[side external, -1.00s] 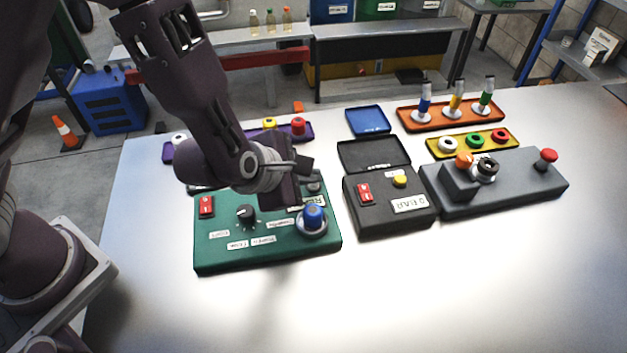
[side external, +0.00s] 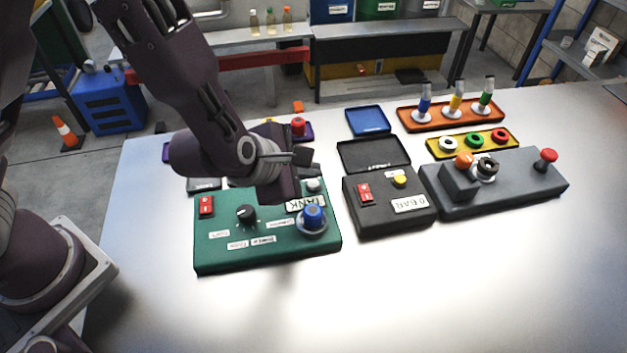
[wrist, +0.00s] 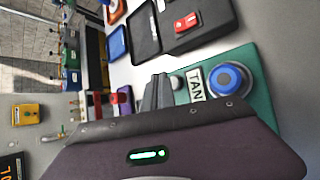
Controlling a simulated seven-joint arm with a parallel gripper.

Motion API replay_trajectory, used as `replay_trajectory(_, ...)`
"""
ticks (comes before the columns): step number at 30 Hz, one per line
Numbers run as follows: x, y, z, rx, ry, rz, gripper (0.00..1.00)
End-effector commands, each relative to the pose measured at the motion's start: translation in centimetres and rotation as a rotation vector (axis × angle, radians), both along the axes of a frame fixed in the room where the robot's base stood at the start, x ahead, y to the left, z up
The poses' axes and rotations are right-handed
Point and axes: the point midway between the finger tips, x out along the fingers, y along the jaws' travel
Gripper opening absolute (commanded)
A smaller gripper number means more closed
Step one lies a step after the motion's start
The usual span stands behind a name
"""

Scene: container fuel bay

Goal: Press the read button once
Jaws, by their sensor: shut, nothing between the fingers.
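The green panel (side external: 270,258) lies on the table with a red rocker switch (side external: 206,205), a black knob (side external: 245,214), a large blue button (side external: 312,215) and a small grey button (side external: 314,186). A white plate reading TANK (side external: 305,204) lies between the blue and grey buttons. The other labels are too small to read, so I cannot tell which button is marked read. My gripper (side external: 290,190) is shut and empty above the panel's far right part, hiding some of it. In the wrist view, its fingers (wrist: 156,92) appear beside the grey button (wrist: 177,82), apparently apart from it.
A dark box (side external: 390,215) with a red switch, yellow button and a 0 BAR plate stands right of the panel. A grey box (side external: 510,190) with a red mushroom button stands further right. Trays line the back. The front of the table (side external: 450,290) is clear.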

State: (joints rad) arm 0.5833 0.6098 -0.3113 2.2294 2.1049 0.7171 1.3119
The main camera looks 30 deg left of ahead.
Motion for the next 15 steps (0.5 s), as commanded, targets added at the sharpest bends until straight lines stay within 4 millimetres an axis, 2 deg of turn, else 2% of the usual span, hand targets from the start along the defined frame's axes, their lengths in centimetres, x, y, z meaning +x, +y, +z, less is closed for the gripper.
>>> replay_trajectory(15,0.1,0.0,4.6,-0.001,-0.003,0.001,0.00)
